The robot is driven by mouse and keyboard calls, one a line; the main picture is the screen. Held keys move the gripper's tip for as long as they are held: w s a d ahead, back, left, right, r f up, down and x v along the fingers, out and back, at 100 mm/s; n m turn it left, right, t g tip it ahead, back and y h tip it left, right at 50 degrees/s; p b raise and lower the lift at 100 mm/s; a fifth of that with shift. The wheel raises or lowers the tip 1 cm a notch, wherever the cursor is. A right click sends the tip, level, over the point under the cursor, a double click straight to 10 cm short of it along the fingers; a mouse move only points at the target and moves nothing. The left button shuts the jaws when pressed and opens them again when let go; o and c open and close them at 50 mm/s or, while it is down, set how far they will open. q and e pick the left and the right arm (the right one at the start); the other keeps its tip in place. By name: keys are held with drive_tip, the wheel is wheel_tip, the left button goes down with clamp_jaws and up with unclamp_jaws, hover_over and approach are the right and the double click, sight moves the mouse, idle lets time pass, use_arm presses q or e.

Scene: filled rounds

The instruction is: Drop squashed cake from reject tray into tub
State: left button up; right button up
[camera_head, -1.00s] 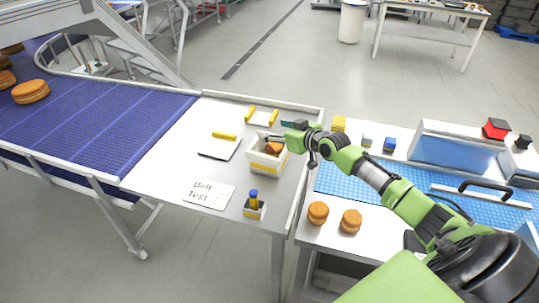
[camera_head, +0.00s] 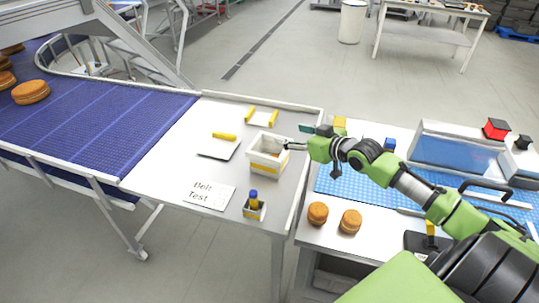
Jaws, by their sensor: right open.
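A white tub (camera_head: 263,169) with a yellow band stands near the right edge of the white table. I cannot tell for certain which thing is the reject tray; a flat white plate (camera_head: 212,151) with a yellow bar lies left of the tub. My left gripper is out of view.
A small box with a blue-topped yellow item (camera_head: 254,208) and a "Belt Test" card (camera_head: 208,194) lie in front. Two round cakes (camera_head: 318,213) (camera_head: 350,221) sit on the right bench. The blue conveyor (camera_head: 95,125) carries cakes at left.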

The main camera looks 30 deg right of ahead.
drive_tip(key=shift+v, duration=1.4)
